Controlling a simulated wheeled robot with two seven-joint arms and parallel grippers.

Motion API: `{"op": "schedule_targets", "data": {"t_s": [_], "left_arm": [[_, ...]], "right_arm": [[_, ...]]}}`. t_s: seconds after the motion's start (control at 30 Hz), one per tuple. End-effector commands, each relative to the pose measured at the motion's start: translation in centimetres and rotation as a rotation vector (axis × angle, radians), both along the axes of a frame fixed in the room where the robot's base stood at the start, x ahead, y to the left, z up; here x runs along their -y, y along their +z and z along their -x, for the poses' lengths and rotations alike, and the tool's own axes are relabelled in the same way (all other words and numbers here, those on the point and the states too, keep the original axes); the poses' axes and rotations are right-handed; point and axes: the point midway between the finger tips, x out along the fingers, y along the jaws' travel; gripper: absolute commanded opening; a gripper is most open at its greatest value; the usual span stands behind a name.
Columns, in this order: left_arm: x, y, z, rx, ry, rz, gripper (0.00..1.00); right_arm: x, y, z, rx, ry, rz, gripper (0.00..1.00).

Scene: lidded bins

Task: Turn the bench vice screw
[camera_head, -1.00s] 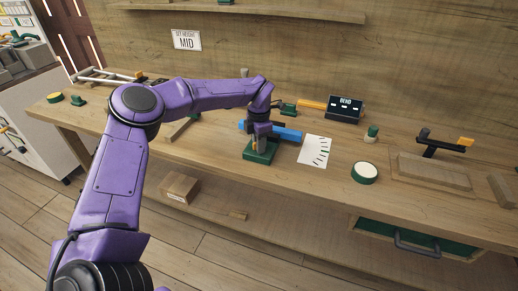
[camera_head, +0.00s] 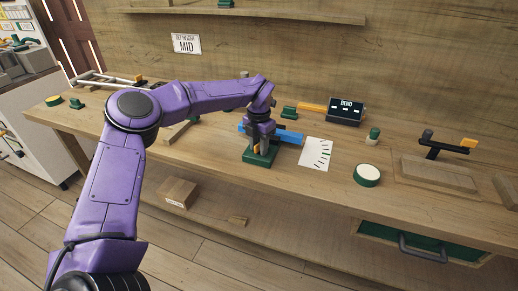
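A device with a green base (camera_head: 259,157) and a blue bar (camera_head: 288,137) stands on the workbench; it looks like the bench vice, though the arm covers much of it. My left gripper (camera_head: 263,146) points down onto it, right at its upper part. A small orange-yellow part shows beside the fingers. The screw itself is hidden or too small to make out. I cannot tell whether the fingers are closed on it. A white sheet with dark marks in an arc (camera_head: 316,154) lies just right of the device. My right gripper is out of view.
A dark box reading "BEND" (camera_head: 345,109) stands behind. A green-and-white round piece (camera_head: 367,175) and a dark stand with a yellow-orange end (camera_head: 446,145) are to the right. A cardboard box (camera_head: 178,192) sits on the lower shelf. The front of the bench top is mostly clear.

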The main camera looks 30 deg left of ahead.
Motion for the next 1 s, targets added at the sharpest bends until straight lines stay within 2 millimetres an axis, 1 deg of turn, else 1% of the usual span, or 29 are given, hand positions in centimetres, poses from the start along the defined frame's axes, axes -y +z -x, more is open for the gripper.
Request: {"op": "schedule_targets", "data": {"t_s": [0.17,0.27,0.63,0.7,1.0], "left_arm": [[0.0,0.0,0.0,-0.001,-0.001,0.0,0.34],[0.0,0.5,0.0,-0.001,-0.002,0.0,0.34],[0.0,5.0,0.0,-0.001,-0.003,0.0,0.34],[0.0,5.2,0.0,-0.001,-0.003,0.0,0.34],[0.0,4.9,0.0,-0.002,-0.002,0.0,0.34]], "right_arm": [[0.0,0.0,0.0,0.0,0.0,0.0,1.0],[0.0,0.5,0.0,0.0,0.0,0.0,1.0],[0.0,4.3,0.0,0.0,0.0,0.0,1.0],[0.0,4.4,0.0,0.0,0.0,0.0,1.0],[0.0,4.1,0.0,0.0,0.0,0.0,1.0]]}}
